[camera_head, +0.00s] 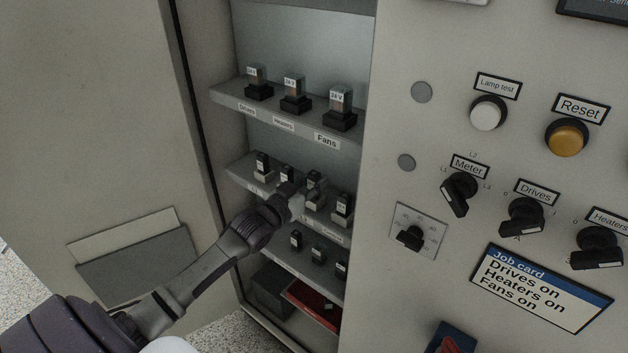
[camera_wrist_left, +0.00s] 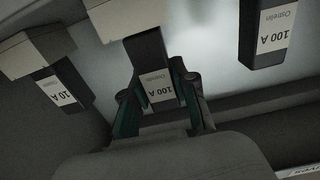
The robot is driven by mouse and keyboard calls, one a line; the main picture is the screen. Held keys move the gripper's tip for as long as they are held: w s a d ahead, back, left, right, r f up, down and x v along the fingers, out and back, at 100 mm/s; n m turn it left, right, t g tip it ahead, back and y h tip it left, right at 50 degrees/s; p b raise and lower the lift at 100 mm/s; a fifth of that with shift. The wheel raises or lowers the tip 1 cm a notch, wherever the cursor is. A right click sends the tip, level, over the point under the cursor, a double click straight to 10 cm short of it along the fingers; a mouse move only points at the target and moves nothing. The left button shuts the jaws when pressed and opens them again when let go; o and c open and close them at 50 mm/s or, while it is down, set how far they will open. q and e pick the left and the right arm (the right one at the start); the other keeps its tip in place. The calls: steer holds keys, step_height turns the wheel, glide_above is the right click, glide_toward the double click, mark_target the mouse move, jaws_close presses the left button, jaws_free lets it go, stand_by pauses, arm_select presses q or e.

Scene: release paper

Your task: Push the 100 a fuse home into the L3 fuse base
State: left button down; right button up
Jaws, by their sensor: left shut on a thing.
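The 100 A fuse (camera_wrist_left: 160,88), a dark block with a white label, stands in the middle of the left wrist view. My left gripper (camera_wrist_left: 156,78) is shut on it, with a green-padded finger on each side. In the head view, my left gripper (camera_head: 303,196) is at the middle shelf, by the third fuse position from the left. The held fuse (camera_head: 314,181) shows just above the fingers. The L3 fuse base is largely hidden by my gripper, and I cannot tell how deep the fuse sits. My right gripper is not in view.
Relays (camera_head: 295,95) stand on the upper shelf (camera_head: 222,97). The cabinet panel with switches (camera_head: 458,192) borders the opening on the right.

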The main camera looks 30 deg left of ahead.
arm_select(q)
steer(key=shift+f+b, duration=0.5)
steer(key=shift+f, duration=0.6)
steer(key=c, duration=0.8)
jaws_free()
steer(key=shift+r, duration=0.1)
steer(key=s, duration=0.8)
steer(key=s+a, duration=0.1)
steer(key=s, duration=0.3)
